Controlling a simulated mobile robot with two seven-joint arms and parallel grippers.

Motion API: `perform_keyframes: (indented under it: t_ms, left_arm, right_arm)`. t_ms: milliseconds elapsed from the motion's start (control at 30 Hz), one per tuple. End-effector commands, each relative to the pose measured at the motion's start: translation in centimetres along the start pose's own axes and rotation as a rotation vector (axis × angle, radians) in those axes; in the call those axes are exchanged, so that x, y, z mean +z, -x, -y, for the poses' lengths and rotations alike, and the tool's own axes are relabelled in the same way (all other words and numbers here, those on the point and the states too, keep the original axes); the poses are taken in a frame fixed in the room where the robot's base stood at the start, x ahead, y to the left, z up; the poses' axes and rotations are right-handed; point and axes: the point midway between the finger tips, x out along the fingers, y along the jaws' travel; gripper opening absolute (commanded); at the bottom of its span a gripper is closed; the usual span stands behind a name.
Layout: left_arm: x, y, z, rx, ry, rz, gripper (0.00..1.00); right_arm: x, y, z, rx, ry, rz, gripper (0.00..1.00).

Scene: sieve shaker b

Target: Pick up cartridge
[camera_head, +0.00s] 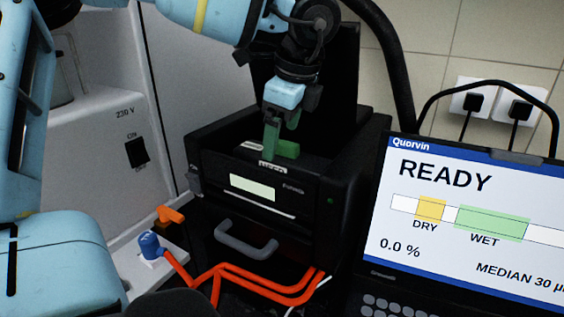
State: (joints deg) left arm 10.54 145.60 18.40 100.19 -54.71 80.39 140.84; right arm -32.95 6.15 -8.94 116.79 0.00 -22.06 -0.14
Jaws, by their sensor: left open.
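My left gripper (281,125) reaches down from above, its fingers over the open top of a black box-shaped device (318,195). The fingers look green and stand apart. A short green block (288,150) shows low beside the fingers, in the device's top recess. I cannot tell whether it is the cartridge or part of the gripper, nor whether the fingers touch it. No other cartridge can be made out. The inside of the recess is mostly hidden by the front wall and the gripper. My right gripper is not in view.
A laptop (470,225) reading READY stands close on the right. The device's raised dark lid is behind the gripper. Orange tubing (262,283) and a blue knob (151,245) are in front at lower left. A white cabinet (95,130) stands at left. Two plugs hang on the tiled wall.

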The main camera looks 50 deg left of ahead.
Motion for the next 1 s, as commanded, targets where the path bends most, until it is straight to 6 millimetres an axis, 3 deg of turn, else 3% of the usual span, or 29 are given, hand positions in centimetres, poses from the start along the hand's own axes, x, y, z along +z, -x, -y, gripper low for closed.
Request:
perform_keyframes:
  t_ms: [300,667,1000]
  left_arm:
    - [-0.1,-4.3,-0.2,0.005,-0.002,0.0,0.86]
    - [-0.1,-4.9,-0.1,0.001,-0.001,0.0,0.85]
    - [-0.1,-4.9,-0.1,0.001,-0.001,0.0,0.4]
  right_arm:
    - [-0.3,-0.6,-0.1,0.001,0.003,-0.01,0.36]
    - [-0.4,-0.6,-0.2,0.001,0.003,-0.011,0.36]
    - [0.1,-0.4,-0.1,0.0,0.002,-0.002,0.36]
